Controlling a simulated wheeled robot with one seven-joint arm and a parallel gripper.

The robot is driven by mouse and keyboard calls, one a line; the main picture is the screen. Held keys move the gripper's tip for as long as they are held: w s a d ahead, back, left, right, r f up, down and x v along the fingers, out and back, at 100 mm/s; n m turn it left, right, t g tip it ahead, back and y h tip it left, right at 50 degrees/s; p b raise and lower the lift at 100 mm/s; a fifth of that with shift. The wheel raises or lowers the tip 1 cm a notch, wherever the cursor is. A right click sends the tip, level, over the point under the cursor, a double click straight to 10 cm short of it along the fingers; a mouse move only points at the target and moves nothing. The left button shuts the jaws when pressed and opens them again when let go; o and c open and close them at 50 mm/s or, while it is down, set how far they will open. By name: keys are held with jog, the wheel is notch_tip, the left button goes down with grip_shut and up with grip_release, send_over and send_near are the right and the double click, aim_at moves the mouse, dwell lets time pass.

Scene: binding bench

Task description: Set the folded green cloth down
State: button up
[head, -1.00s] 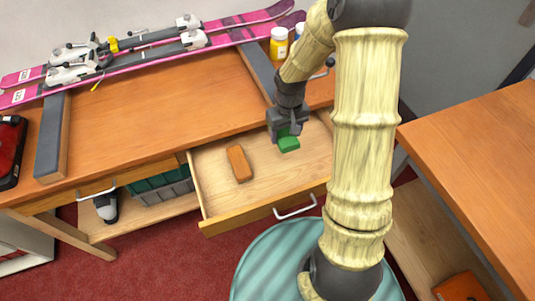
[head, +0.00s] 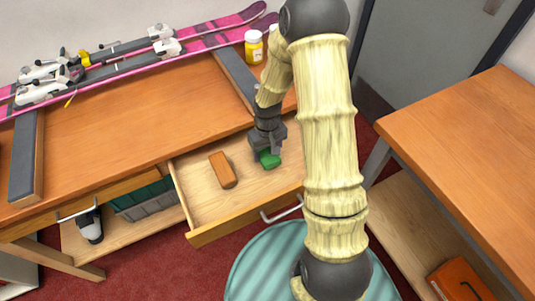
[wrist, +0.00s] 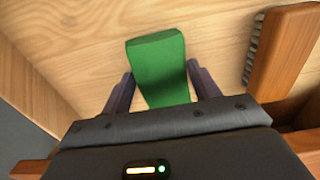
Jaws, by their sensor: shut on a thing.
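The folded green cloth (head: 270,161) is in my gripper, inside the open drawer (head: 206,206), toward its right side. My gripper (head: 266,151) points down and is shut on it. In the wrist view, the cloth (wrist: 158,68) sits between the two dark fingers (wrist: 160,90), its far end sticking out past them over the pale wood drawer floor. Its near end is hidden by the gripper body. I cannot tell whether the cloth touches the drawer floor.
A wooden brush (head: 222,170) lies in the drawer left of the cloth; its bristles show in the wrist view (wrist: 252,55). Drawer floor between them is clear. Pink skis (head: 120,58) and a yellow-labelled bottle (head: 254,47) are on the bench behind. Another table (head: 470,150) stands right.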

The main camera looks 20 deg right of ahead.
aim_at(267, 153)
jog(key=shift+f, duration=1)
jog(key=shift+f, duration=0.15)
jog(key=o, duration=0.9)
notch_tip(267, 153, up, 12)
jog(key=shift+r+p, duration=0.15)
jog(key=shift+p, duration=0.7)
